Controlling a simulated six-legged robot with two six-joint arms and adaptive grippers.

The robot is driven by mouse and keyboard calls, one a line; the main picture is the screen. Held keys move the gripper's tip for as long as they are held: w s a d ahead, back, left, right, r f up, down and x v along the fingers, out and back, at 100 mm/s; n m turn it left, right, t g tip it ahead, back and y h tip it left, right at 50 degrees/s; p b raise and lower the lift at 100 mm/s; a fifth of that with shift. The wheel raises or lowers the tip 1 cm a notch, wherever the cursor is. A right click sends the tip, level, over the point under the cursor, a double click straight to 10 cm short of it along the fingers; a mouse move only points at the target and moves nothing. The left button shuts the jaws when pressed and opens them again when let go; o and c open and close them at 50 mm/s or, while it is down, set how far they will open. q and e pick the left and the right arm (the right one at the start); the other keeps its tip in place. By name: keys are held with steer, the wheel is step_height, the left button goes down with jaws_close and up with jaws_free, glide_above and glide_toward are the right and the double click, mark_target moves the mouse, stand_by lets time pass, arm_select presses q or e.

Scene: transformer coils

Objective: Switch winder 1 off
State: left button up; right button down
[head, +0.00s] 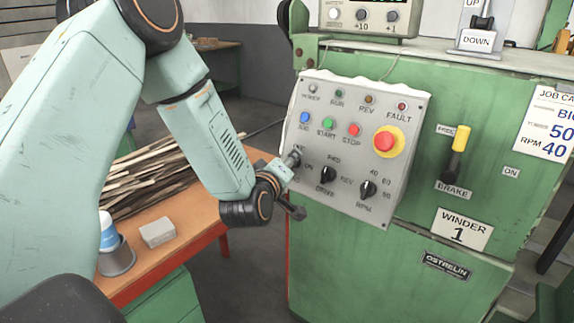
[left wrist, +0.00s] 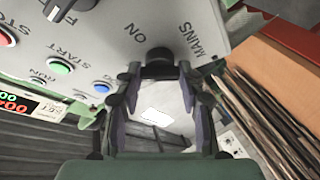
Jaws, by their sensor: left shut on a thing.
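The grey control panel (head: 330,210) is on the front of the green winder (head: 385,262), which bears a "WINDER 1" plate (head: 463,229). My left gripper (head: 291,161) is at the panel's lower left edge. In the left wrist view, my left gripper (left wrist: 159,76) is shut on the black mains knob (left wrist: 158,56), with a fingertip on each side. "MAINS" and "ON" lettering is beside the knob; its exact pointing direction is hidden. In the head view the gripper covers the knob. My right gripper is not in view.
The panel also has blue, green and red buttons, a red emergency stop (head: 384,141) on yellow, a drive knob (head: 327,175) and an RPM knob (head: 368,190). A yellow-topped brake lever (head: 459,145) is to the right. An orange bench (head: 185,251) stands left.

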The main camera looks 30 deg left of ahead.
arm_select(q)
steer(key=shift+r+n+g+y+p, duration=0.15)
steer(key=shift+n+g, duration=0.5)
steer(key=shift+n, duration=1.05)
steer(key=shift+r+n+g+y+p, duration=0.15)
steer(key=shift+n+g, duration=0.5)
steer(key=shift+n, duration=1.05)
steer(key=shift+f, duration=0.1)
steer(key=o, duration=1.2)
steer(key=shift+w+f, duration=0.1)
steer(key=v, duration=1.2)
